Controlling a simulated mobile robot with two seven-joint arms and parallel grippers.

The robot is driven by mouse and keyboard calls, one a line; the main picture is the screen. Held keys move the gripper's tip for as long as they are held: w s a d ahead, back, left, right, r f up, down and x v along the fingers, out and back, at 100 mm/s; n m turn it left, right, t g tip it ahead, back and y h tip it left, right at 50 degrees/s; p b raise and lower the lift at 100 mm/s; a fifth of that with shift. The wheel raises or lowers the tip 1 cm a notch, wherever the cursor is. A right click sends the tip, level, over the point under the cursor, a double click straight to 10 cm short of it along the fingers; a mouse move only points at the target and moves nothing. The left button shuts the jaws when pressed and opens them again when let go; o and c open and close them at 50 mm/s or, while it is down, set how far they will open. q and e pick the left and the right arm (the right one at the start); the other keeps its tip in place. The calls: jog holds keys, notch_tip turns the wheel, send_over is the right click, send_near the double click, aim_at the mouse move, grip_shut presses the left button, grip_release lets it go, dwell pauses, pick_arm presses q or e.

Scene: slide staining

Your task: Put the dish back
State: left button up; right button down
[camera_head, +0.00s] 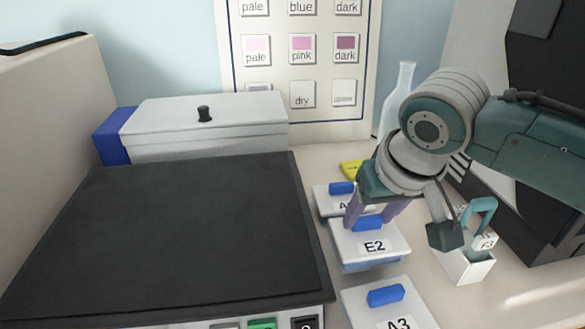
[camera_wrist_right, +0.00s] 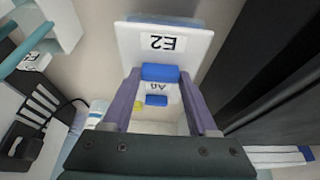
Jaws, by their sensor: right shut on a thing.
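A dish labelled E2 (camera_head: 350,246), white on top with a blue knob and a bluish lower part, is in the middle right of the head view. It shows upside down at the top of the right wrist view (camera_wrist_right: 193,45). My right gripper (camera_head: 371,217) reaches down over it, its two purple fingers on either side of the blue knob, shut on it. In the wrist view, the fingers (camera_wrist_right: 160,75) flank the knob. I cannot tell whether the dish touches the bench. My left gripper is not in view.
Dish A3 (camera_head: 365,312) is in front and another labelled dish (camera_head: 326,203) behind. A white holder with a teal handle (camera_head: 466,266) stands right. A black-topped device (camera_head: 170,230) fills the left. A lidded white box (camera_head: 205,125) and glass bottle (camera_head: 395,95) are behind.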

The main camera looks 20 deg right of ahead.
aim_at(367, 237)
jog(key=shift+f, duration=1.2)
jog(key=shift+f, duration=0.1)
jog(key=shift+c, duration=0.9)
grip_release()
